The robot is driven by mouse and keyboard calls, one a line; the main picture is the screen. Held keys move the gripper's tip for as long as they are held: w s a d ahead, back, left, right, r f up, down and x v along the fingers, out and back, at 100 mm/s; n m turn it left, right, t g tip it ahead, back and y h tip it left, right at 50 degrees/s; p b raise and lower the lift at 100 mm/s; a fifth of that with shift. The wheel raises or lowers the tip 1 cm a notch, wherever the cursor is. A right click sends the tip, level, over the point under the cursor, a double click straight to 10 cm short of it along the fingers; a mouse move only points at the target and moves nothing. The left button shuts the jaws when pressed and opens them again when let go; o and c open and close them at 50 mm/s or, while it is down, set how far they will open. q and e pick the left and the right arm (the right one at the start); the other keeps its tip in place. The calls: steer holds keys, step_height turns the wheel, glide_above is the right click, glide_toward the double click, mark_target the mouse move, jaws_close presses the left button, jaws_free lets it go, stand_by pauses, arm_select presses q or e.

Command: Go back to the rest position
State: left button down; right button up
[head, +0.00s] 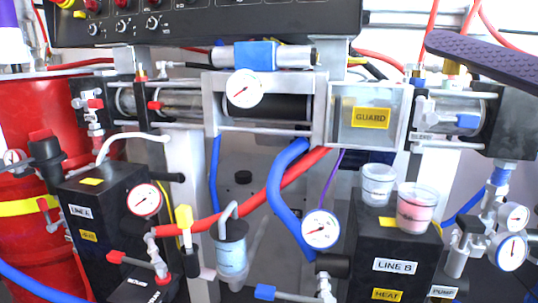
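Neither of my grippers can be made out in the head view. The foam proportioner fills the picture. Its guard box (369,116) with a yellow label sits right of centre, beside a grey frame with a pressure gauge (240,89). Two clear cups stand on the black LINE B box (393,250). The rear cup (378,185) looks whitish, and the front cup (416,209) holds something pink. The black LINE A box (100,212) stands at the left with its own gauge (144,200).
A black control panel (205,22) spans the top. A red drum (35,245) stands at the left. Blue hoses (280,195) and a red hose (270,190) cross the middle. Valves and gauges (511,251) crowd the lower right. A dark purple textured piece (485,60) juts in at the upper right.

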steer(key=d+f+m+g+h, duration=0.3)
steer(key=d+f+m+h, duration=1.15)
steer(key=m, duration=0.45)
steer(key=s+d+f+m+g+h, duration=0.3)
steer(key=s+d+f+m+g, duration=0.55)
steer(key=s+f, duration=0.4)
steer(key=s+a+f+m+g+y+p, duration=0.1)
steer(key=s+a+m+y, duration=0.15)
steer(key=a, duration=0.55)
steer(key=s+a+f+m+g+y+p, duration=0.1)
steer(key=a+m+g+y, duration=0.2)
steer(key=a, duration=0.5)
step_height(320, 180, up, 71)
steer(key=m+t+p, duration=0.1)
steer(key=p, duration=6.9)
steer(key=shift+f, duration=0.2)
steer(key=shift+t, duration=0.25)
